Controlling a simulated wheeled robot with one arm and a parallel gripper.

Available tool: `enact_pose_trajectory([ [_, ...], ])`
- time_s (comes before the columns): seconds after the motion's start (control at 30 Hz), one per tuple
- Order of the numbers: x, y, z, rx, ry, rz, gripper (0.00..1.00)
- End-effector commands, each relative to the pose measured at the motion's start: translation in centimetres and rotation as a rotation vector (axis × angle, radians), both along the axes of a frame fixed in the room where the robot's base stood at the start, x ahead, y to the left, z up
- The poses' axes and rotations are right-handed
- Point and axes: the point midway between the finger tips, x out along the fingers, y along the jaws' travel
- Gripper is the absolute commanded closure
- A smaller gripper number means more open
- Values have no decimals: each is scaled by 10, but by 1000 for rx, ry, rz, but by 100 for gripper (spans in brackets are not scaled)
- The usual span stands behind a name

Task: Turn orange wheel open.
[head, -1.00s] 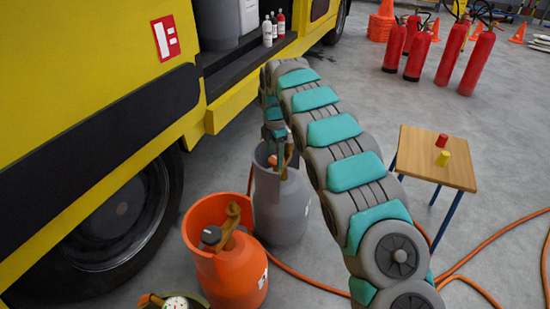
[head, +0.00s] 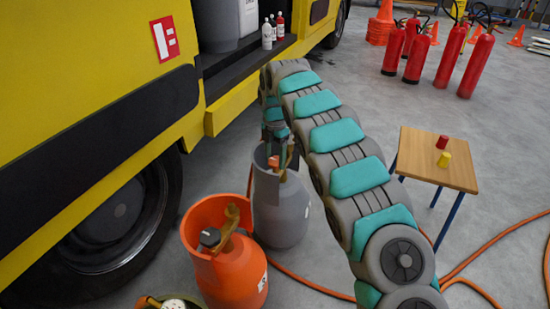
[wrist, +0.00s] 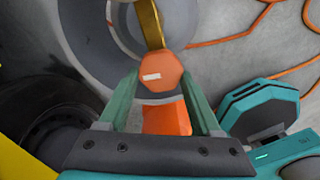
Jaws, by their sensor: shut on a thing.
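The orange wheel (head: 273,162) sits on top of the grey gas cylinder (head: 282,208), inside its collar. In the wrist view the wheel (wrist: 161,72) is a small faceted orange knob with a white mark on its face. My gripper (wrist: 161,80) is shut on it, with one green finger on each side. In the head view my gripper (head: 275,148) reaches down to the cylinder top, and its fingers are partly hidden. A brass-coloured part (wrist: 151,24) shows beyond the wheel.
An orange gas cylinder (head: 233,272) stands close in front of the grey one. The yellow truck (head: 90,75) and its tyre (head: 115,225) are at the left. A small wooden table (head: 425,165) stands at the right. An orange hose (head: 310,284) lies on the floor.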

Motion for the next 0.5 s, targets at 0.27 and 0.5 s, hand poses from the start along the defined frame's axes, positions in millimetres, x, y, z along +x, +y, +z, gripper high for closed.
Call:
enact_pose_trajectory([
  [0.27,0,0,0,-1,1,-1,15],
  [0.5,0,0,0,0,0,-1,5],
])
